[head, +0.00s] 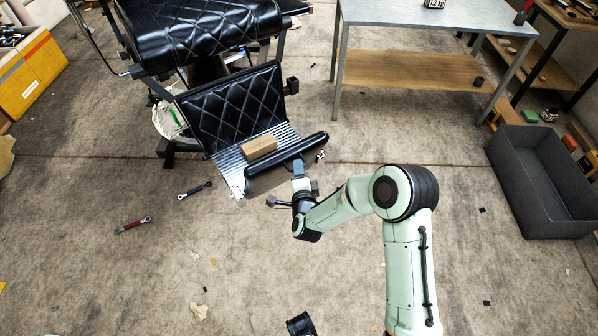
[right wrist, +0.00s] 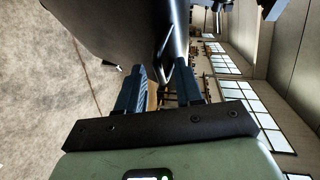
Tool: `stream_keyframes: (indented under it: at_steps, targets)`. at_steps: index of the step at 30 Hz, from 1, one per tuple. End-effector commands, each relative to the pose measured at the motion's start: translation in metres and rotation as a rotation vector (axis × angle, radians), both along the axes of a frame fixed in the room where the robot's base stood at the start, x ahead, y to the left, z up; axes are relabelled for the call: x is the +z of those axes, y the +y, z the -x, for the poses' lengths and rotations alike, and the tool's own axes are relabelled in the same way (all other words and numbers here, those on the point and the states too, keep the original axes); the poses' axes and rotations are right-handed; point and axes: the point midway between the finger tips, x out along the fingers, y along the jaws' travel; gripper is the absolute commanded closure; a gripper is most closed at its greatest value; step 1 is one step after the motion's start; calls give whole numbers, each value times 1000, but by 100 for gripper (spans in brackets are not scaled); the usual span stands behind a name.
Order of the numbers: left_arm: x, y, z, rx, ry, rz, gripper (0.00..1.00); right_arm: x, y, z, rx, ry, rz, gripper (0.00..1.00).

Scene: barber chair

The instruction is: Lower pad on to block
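The wooden block (head: 259,147) lies on the ribbed metal footrest (head: 229,160) of the black barber chair. The long black pad (head: 287,154) is along the footrest's front edge, close in front of the block; I cannot tell whether they touch. My right gripper (head: 298,168) is at the pad's near edge. In the right wrist view its two blue fingers (right wrist: 158,88) stand apart with a visible gap between them. My left gripper is out of view.
The quilted leg panel (head: 233,105) rises behind the block. Two wrenches (head: 133,225) (head: 195,190) lie on the floor at left. A grey bin (head: 540,180) stands at right and a metal table (head: 435,12) at the back. Floor around my right arm is mostly clear.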

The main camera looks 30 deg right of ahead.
Motion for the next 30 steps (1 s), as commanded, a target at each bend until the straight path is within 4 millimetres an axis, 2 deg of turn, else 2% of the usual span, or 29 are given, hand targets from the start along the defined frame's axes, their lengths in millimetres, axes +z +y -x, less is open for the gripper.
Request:
stream_keyframes:
  at_steps: [9, 11, 12, 13, 30]
  targets:
    - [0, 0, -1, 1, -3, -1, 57, -1, -1, -3, 0, 1, 0, 64]
    - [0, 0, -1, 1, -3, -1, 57, -1, -1, -3, 0, 1, 0, 80]
    - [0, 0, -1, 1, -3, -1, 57, -1, -1, -3, 0, 0, 0, 94]
    - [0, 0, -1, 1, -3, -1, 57, -1, -1, -3, 0, 1, 0, 100]
    - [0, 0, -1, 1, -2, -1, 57, -1, -1, -2, 0, 1, 0, 100]
